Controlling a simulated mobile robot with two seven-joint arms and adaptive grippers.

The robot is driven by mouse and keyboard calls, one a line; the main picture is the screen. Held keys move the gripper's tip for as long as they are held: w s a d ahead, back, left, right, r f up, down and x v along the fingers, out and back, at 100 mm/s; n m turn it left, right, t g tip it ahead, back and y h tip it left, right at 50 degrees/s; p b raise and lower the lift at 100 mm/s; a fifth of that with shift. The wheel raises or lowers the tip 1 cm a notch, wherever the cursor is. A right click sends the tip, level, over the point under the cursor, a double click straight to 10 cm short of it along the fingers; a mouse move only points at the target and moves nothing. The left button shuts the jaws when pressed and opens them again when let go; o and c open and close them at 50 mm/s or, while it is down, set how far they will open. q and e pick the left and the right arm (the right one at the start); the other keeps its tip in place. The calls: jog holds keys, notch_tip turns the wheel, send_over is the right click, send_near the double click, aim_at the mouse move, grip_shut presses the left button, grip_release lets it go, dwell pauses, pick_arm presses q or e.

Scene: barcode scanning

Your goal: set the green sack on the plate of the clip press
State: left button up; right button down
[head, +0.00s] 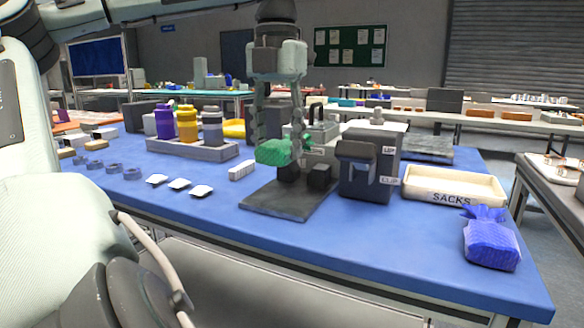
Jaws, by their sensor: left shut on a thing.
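The green sack (272,152) is between the fingers of my left gripper (278,138), which points down from the top of the head view. The gripper is shut on the sack. The sack appears above the dark grey plate (282,205) of the clip press, towards its back; I cannot tell how wide the gap is. The press's dark body (368,168), labelled CLIP, stands just right of the plate. Small dark blocks show below the sack. The gripper hides part of the sack and what is behind it. My right gripper is not in view.
A cream SACKS tray (455,187) stands right of the press. A blue sack (491,243) sits near the table's right corner. White cards (179,184), a white block (241,170) and a grey bottle tray (192,150) are to the left. The blue table's front strip is clear.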

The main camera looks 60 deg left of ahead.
aim_at(292, 191)
pick_arm(q)
jog(key=w, duration=0.1)
jog(key=w+f, duration=0.1)
jog(key=shift+w+d+f, duration=0.15)
jog(key=shift+w+f, duration=0.15)
notch_tip(292, 191, down, 3)
jog(key=shift+f, duration=0.45)
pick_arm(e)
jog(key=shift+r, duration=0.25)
pick_arm(q)
jog(key=shift+f+b, duration=0.2)
jog(key=shift+b, duration=0.1)
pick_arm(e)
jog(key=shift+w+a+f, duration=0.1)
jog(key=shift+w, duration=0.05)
pick_arm(q)
jog(key=o, duration=1.3)
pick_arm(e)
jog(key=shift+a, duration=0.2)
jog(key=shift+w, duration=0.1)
